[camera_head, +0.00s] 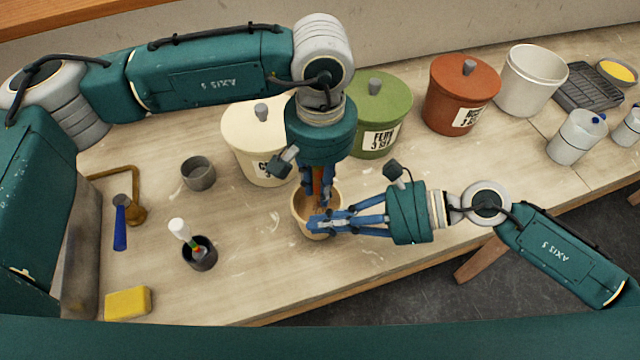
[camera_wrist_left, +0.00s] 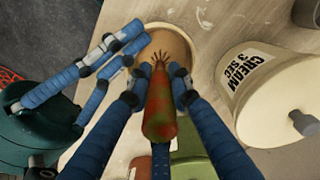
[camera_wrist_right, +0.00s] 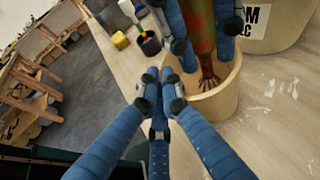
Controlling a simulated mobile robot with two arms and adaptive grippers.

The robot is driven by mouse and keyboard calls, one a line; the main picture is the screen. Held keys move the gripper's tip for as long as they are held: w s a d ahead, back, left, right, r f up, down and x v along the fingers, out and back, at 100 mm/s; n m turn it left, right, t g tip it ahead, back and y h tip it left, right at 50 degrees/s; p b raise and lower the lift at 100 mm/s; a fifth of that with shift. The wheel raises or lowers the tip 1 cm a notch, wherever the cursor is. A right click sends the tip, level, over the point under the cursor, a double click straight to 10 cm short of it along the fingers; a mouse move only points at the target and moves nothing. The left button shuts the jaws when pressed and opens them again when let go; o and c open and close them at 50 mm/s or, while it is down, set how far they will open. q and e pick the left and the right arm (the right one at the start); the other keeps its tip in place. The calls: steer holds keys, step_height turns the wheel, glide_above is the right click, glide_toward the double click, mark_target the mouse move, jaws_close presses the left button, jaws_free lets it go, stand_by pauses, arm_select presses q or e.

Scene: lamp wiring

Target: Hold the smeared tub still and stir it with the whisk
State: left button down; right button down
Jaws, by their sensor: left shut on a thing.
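The tub (camera_head: 303,222) is cream outside with a brownish inside. It stands on the workbench and also shows in the right wrist view (camera_wrist_right: 218,105) and the left wrist view (camera_wrist_left: 177,45). My left gripper (camera_head: 318,190) is above it, shut on the mottled red-green handle of the whisk (camera_wrist_left: 160,110). The whisk points down, its dark wires (camera_wrist_right: 208,80) inside the tub's opening. My right gripper (camera_head: 316,224) is low at the tub's near side. Its fingertips are together (camera_wrist_right: 161,76) beside the wall; I cannot tell whether they touch it.
Cream (camera_head: 252,145), green (camera_head: 378,110) and rust-red (camera_head: 462,90) lidded canisters stand behind. A grey cup (camera_head: 198,174), a dark holder (camera_head: 200,256), a blue-handled tool (camera_head: 120,225) and a yellow sponge (camera_head: 128,303) are left. The bench's front edge is close to the tub.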

arm_select(q)
steer(key=shift+w+a, duration=0.35)
arm_select(e)
steer(key=shift+a+r, duration=0.1)
arm_select(q)
steer(key=shift+r, duration=6.3)
steer(key=shift+r, duration=2)
steer(key=shift+s, duration=0.1)
arm_select(e)
steer(key=c, duration=1.9)
jaws_free()
steer(key=shift+o, duration=0.2)
